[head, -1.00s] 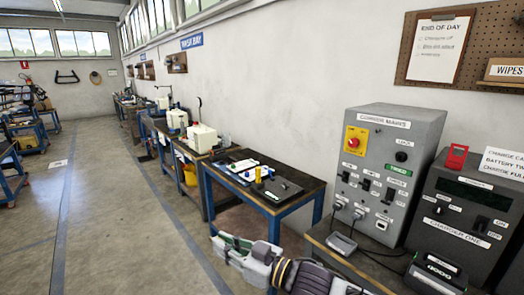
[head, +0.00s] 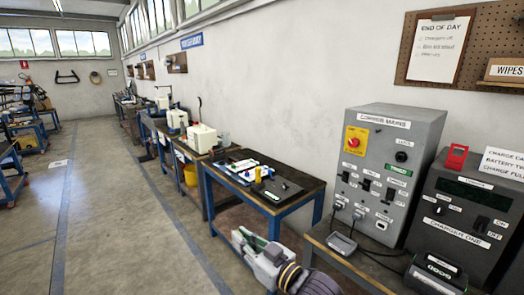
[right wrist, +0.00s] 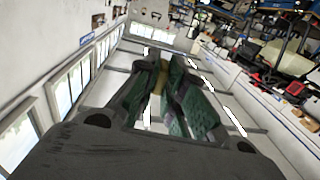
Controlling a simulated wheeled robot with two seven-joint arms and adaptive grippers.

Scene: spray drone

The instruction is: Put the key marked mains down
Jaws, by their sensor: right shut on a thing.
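My right gripper (head: 246,240) is low in the head view, in front of the near bench and left of the charging bench. Its green-padded fingers also show in the right wrist view (right wrist: 163,75). They are closed on a small yellowish piece (right wrist: 159,77), which I take for the key. Its marking cannot be read, and most of it is hidden between the fingers. In the head view the key cannot be made out. The grey mains cabinet (head: 385,165), with a red knob on a yellow plate, stands right of the gripper. My left gripper is out of view.
The charger unit (head: 462,215) stands right of the cabinet, with a red tag on top. Cables and a small grey device (head: 341,243) lie on the charging bench front. A bench (head: 303,193) holds a dark case and a tray. Open floor lies to the left.

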